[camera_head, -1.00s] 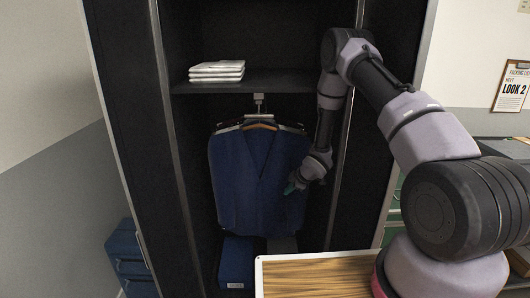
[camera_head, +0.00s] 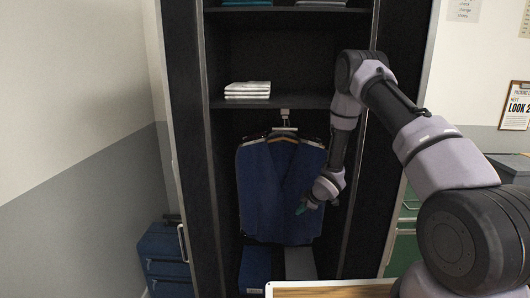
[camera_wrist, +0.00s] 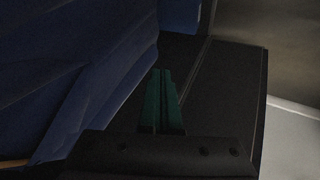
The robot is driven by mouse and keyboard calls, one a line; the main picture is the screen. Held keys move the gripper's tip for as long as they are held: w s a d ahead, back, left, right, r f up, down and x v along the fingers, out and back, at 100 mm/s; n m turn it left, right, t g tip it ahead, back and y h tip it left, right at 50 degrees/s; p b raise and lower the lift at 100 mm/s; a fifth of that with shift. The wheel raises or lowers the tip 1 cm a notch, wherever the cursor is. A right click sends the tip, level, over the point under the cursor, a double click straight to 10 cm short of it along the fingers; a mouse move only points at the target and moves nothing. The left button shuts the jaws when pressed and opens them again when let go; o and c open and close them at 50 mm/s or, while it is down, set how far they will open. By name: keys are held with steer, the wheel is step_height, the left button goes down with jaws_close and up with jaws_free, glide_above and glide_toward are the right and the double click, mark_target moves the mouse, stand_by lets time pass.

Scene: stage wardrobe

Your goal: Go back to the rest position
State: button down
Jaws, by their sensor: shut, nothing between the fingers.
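My gripper (camera_head: 303,208) is inside the open wardrobe, at the lower right front of a blue vest. In the wrist view its green fingers (camera_wrist: 161,100) are together with nothing between them. The blue vest (camera_head: 275,190) hangs on a hanger under the shelf; it also fills the left of the wrist view (camera_wrist: 70,70). From the head view I cannot tell whether the fingers touch the vest. My arm reaches in from the right.
The wardrobe shelf (camera_head: 270,102) holds folded white cloths (camera_head: 247,90). A blue box (camera_head: 255,268) lies on the wardrobe floor. A wooden-topped surface (camera_head: 330,291) is at the front. Blue drawers (camera_head: 165,262) stand outside at left, green drawers (camera_head: 404,245) at right.

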steer(key=w+d+r+m+t+h, duration=0.1)
steer(key=d+r+m, duration=0.2)
steer(key=r, duration=0.7)
steer(key=d+r+m+h, duration=0.2)
steer(key=d+r, duration=0.2)
steer(key=r, duration=0.6)
steer(key=s+d+r+m+h, duration=0.1)
steer(key=s+d+r+m, duration=0.15)
steer(key=r, duration=0.55)
steer(key=s+d+r+m, duration=0.2)
steer(key=s+r+m, duration=0.15)
steer(key=r, duration=0.45)
steer(key=s+d+r+m, duration=0.1)
steer(key=s+r+m, duration=0.3)
steer(key=s+r, duration=0.75)
steer(key=s+a+r+m+y, duration=0.1)
steer(key=s+m, duration=0.1)
steer(key=s, duration=0.8)
steer(key=s+a+r+m, duration=0.1)
steer(key=s+r+m, duration=0.1)
steer(key=s, duration=0.8)
steer(key=shift+s+r+m+y, duration=0.15)
steer(key=shift+m+y, duration=0.25)
steer(key=shift+m, duration=0.2)
steer(key=shift+a, duration=0.1)
